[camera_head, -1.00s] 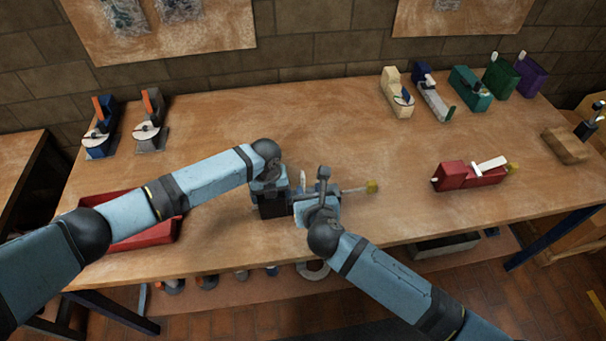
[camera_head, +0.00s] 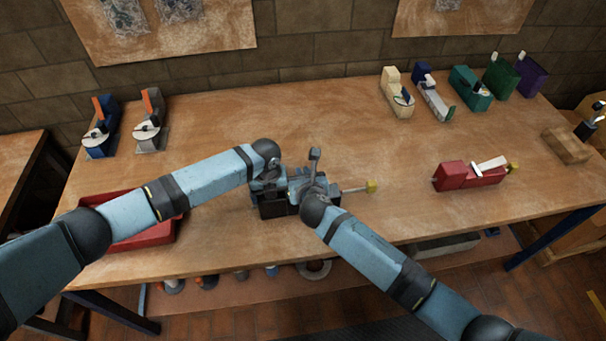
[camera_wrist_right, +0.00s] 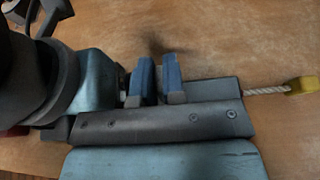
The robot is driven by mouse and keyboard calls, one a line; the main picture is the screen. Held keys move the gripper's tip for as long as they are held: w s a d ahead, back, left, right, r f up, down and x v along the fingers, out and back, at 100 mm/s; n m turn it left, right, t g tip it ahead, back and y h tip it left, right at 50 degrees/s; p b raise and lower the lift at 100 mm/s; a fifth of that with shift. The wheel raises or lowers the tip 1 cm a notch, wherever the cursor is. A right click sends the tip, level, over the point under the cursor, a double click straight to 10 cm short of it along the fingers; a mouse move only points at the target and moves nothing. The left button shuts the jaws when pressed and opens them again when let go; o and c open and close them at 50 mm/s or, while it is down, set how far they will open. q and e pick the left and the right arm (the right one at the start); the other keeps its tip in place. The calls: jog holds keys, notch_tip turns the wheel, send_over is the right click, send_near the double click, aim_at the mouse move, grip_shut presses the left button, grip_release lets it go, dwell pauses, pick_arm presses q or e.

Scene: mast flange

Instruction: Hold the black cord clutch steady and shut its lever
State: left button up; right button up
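The black cord clutch (camera_head: 272,209) lies near the front middle of the table, its cord ending in a yellow block (camera_head: 371,187) on the right. Its dark body (camera_wrist_right: 215,89) also shows in the right wrist view. My left gripper (camera_head: 268,186) is at the clutch's left part; its fingers are not clear enough to show their grip. My right gripper (camera_head: 302,184) is over the clutch's right part. In the right wrist view its two blue fingers (camera_wrist_right: 159,86) stand a small gap apart, with nothing visible held between them. The clutch's lever is hidden or cannot be made out.
A red tray (camera_head: 150,236) is left of the clutch, under my left arm. A red clutch (camera_head: 470,176) with a white lever lies to the right. Several other clutches stand along the back, including a cream one (camera_head: 396,98). The table's middle back is clear.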

aim_at(331, 191)
grip_shut()
jog(key=shift+d, duration=0.15)
jog(key=shift+w+d+f+m+y, duration=0.2)
jog(key=shift+d+m+y, duration=0.2)
jog(key=shift+d+m, duration=0.2)
jog(key=shift+w+d+f+m+y, duration=0.1)
jog(key=shift+w+d+m+y, duration=0.05)
jog(key=shift+d+m+y, duration=0.35)
jog(key=d+m, duration=0.1)
jog(key=y, duration=0.1)
jog(key=d+f+m, duration=0.1)
jog(key=shift+w+d+f+m+y, duration=0.1)
jog(key=shift+w+d+m+y, duration=0.2)
jog(key=shift+w+d+f+m+y, duration=0.2)
jog(key=shift+d+f+m+y, duration=0.45)
jog(key=shift+m, duration=0.25)
jog(key=shift+w+d+f+m+y, duration=0.1)
jog(key=shift+d+f+m+y, duration=0.3)
jog(key=shift+f+m, duration=0.25)
jog(key=shift+w+d+f+m+y, duration=0.1)
jog(key=shift+d+f+m+y, duration=0.35)
jog(key=shift+m, duration=0.3)
jog(key=shift+f, duration=0.1)
jog(key=o, duration=0.6)
grip_release()
